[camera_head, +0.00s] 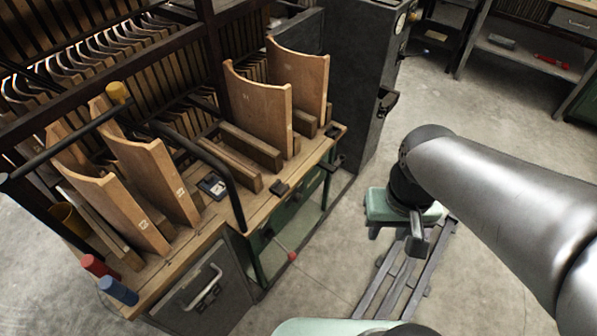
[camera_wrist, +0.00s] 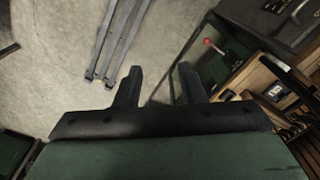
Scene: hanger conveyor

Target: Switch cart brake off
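The wooden-topped cart (camera_head: 237,213) stands at the left of the head view with a dark frame below its top. A thin lever with a red knob (camera_head: 292,256) sticks out low from the cart's near side, and looks like the brake lever. The knob also shows in the wrist view (camera_wrist: 207,42), up and right of my fingers. My gripper (camera_head: 417,240) is right of the cart and apart from it, over the floor. In the wrist view its two dark fingers (camera_wrist: 160,84) are spread with nothing between them. The lever's exact brake position cannot be told.
Curved wooden panels (camera_head: 262,105) stand on the cart, with a black push bar (camera_head: 222,172) and red and blue handles at its near left corner. A dark cabinet (camera_head: 355,80) stands behind. Metal floor rails (camera_head: 405,275) run beneath my arm. Floor between cart and rails is clear.

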